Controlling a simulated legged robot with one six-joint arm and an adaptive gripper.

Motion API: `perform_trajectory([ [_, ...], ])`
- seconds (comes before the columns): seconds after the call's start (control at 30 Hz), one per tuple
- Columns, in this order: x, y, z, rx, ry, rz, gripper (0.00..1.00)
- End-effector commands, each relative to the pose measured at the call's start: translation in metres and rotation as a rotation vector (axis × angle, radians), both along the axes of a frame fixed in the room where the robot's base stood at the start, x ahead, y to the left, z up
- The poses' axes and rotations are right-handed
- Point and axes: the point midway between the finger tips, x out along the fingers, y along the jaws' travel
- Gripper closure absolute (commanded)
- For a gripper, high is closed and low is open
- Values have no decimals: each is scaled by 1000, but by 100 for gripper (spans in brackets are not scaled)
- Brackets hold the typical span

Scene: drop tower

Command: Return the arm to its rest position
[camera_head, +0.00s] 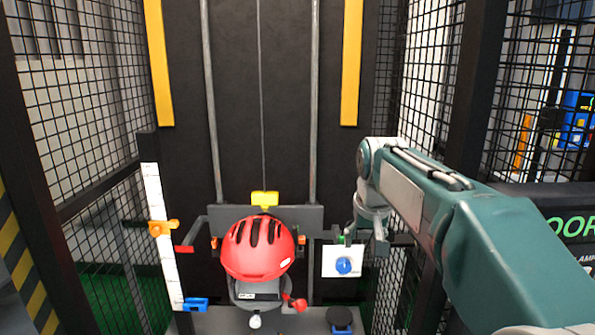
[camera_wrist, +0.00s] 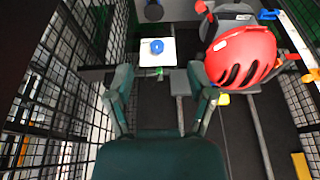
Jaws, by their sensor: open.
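My gripper (camera_wrist: 160,92) is open in the wrist view, its two green fingers spread apart with nothing between them. A white plate with a blue knob (camera_wrist: 157,47) lies beyond the fingertips in that view. In the head view my arm reaches in from the right, and my gripper (camera_head: 371,240) hangs down just right of the white plate with the blue knob (camera_head: 344,265). My gripper's fingers are small and partly hidden there. I cannot tell whether they touch the plate.
A red helmet (camera_head: 257,248) sits on a grey headform left of my gripper. Mesh cage walls (camera_head: 428,85) stand close on both sides. A white scale (camera_head: 162,235) with an orange clamp (camera_head: 163,228) stands at left. Vertical rails (camera_head: 315,100) rise behind.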

Motion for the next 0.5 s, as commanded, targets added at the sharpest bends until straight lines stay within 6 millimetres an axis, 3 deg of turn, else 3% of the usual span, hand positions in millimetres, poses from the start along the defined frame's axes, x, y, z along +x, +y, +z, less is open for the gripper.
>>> perform_trajectory([
  [0.03, -20, -3, 4, 0, -15, -1, 30],
  [0.27, -98, -11, -2, 1, -66, -2, 30],
  [0.5, -180, -18, -30, -1, -121, -2, 30],
])
